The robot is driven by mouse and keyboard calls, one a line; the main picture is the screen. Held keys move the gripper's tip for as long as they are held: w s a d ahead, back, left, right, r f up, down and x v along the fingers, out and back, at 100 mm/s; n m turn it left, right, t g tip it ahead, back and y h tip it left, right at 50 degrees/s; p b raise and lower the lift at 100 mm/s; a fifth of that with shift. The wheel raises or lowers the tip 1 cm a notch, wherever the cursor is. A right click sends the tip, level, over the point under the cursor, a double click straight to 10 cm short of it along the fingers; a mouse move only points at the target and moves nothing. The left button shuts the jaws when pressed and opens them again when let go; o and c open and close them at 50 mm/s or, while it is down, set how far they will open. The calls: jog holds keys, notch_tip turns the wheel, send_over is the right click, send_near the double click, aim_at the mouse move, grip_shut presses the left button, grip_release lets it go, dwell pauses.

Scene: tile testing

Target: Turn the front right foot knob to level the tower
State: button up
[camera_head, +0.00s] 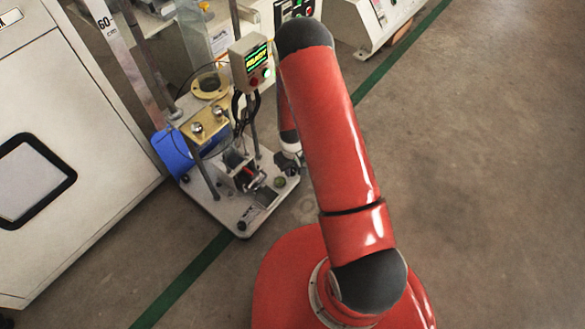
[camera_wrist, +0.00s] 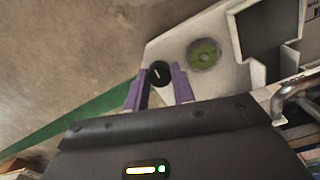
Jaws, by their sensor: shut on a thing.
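The front right foot knob (camera_wrist: 160,70) is black with a white mark on top, at the corner of the tower's white base plate (camera_wrist: 165,46). In the wrist view my gripper (camera_wrist: 159,88) has its two purple fingers on either side of the knob, shut on it. A round green bubble level (camera_wrist: 203,54) sits on the plate beside the knob. In the head view the tower's base plate (camera_head: 222,205) stands on the floor, and my gripper (camera_head: 289,163) is low at its right corner. The knob is hard to make out there. The bubble itself is too small to read.
A control box (camera_head: 250,65) with a lit screen is on the tower's post. A large white cabinet (camera_head: 75,130) stands close on the left. The floor (camera_head: 480,180) to the right is clear.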

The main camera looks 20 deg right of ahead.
aim_at(292, 170)
jog(key=m+b, duration=0.1)
jog(key=m, duration=1)
jog(key=shift+b, duration=0.4)
jog(key=shift+m, duration=0.3)
jog(key=o, duration=0.7)
jog(key=shift+w+r+p, duration=0.1)
jog(key=shift+r+p, duration=0.8)
jog(key=shift+r, duration=3)
